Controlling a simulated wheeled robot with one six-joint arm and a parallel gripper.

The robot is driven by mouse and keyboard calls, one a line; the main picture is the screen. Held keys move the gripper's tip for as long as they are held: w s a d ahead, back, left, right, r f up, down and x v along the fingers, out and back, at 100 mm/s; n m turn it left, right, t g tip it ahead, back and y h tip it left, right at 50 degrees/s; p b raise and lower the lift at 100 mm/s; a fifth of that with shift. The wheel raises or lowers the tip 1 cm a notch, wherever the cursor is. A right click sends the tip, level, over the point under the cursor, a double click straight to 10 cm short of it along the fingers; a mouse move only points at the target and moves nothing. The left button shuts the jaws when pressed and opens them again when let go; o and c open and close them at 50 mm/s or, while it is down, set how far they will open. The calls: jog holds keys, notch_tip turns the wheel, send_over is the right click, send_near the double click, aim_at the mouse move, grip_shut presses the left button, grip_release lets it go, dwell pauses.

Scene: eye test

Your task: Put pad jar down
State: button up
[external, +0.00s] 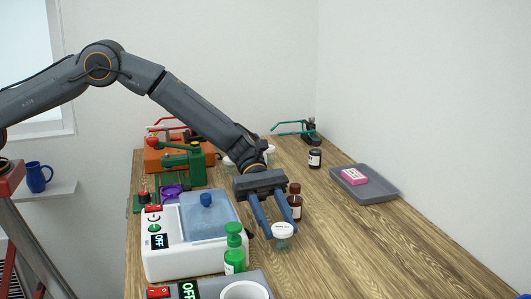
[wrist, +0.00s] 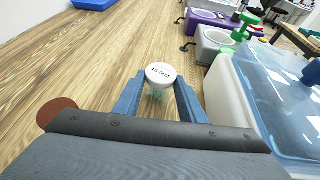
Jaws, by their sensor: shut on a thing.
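The pad jar (external: 283,230) is small and clear, with a white lid bearing dark lettering. It is between the blue fingers of my gripper (external: 281,237), which are shut on it. In the wrist view the jar's lid (wrist: 159,72) shows at the fingertips of my gripper (wrist: 158,90), and the fingers hide part of its body. The jar looks upright and low at the wooden table (external: 345,245). I cannot tell whether its base touches the wood.
A brown bottle (external: 295,203) stands close behind my gripper. A white machine (external: 190,250) with a blue lid stands left. The table's right front is clear.

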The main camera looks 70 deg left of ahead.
jog(key=shift+r, duration=0.1)
notch_tip(320, 180, up, 28)
jog(key=b, duration=0.5)
jog(key=w+a+f+n+t+b, duration=0.25)
jog(key=a+f+b, duration=0.3)
jog(key=a, duration=0.65)
jog(key=w+a+f+n+t+y+b, duration=0.1)
jog(key=w+a+f+b, duration=0.3)
jog(key=a+f, duration=0.5)
jog(key=w+a+f+n+t+b, duration=0.15)
jog(key=w+a+f+b, duration=0.3)
jog(key=a, duration=0.95)
jog(key=f, duration=0.3)
jog(key=f+b, duration=0.1)
jog(key=f, duration=0.2)
jog(key=s+f, duration=0.1)
jog(key=f, duration=0.2)
jog(key=shift+d, duration=0.15)
jog(key=shift+f, duration=0.1)
jog(key=o, duration=1.2)
jog(key=shift+c, duration=0.2)
